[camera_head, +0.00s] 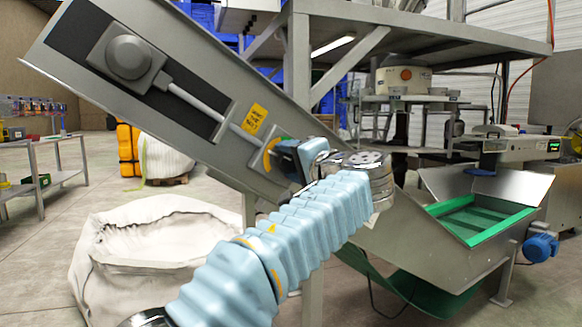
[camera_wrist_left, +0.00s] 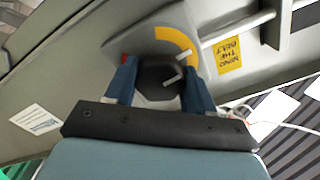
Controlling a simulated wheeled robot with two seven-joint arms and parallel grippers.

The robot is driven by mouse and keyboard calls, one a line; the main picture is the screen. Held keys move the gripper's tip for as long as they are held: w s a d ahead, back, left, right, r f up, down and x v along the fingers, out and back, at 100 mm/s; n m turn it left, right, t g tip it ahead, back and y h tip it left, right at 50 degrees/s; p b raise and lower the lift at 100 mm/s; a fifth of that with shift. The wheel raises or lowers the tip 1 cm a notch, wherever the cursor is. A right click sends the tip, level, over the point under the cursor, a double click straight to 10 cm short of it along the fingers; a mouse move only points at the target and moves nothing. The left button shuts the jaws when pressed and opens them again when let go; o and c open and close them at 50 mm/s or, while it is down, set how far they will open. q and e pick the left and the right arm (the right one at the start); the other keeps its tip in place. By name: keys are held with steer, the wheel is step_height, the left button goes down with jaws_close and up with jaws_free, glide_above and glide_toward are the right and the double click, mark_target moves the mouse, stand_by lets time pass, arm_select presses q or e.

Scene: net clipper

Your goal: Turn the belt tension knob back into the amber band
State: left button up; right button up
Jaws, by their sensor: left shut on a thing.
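The dark belt tension knob (camera_wrist_left: 158,76) sits on a grey dial plate on the sloping conveyor side. In the left wrist view the amber band (camera_wrist_left: 176,37) curves over the knob's top and right. A white line on the knob points right and slightly up, below the band's right-hand end. A small red patch shows left of the knob. My left gripper (camera_wrist_left: 160,86) has its two blue fingers on either side of the knob, shut on it. In the head view the gripper (camera_head: 294,157) hides the knob; part of the amber band (camera_head: 269,151) shows. My right gripper is out of view.
A yellow "mind the belt" label (camera_head: 255,119) is beside the dial, next to a long rod and a round housing (camera_head: 127,57). A white bulk sack (camera_head: 150,243) stands below the conveyor. A green-edged hopper (camera_head: 482,223) is at right.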

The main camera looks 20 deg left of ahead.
arm_select(q)
steer(key=shift+d+n, duration=0.1)
steer(key=shift+n, duration=0.2)
steer(key=o, duration=1)
steer(key=b+v, duration=0.1)
steer(key=v, duration=1.2)
steer(key=shift+s+d, duration=0.3)
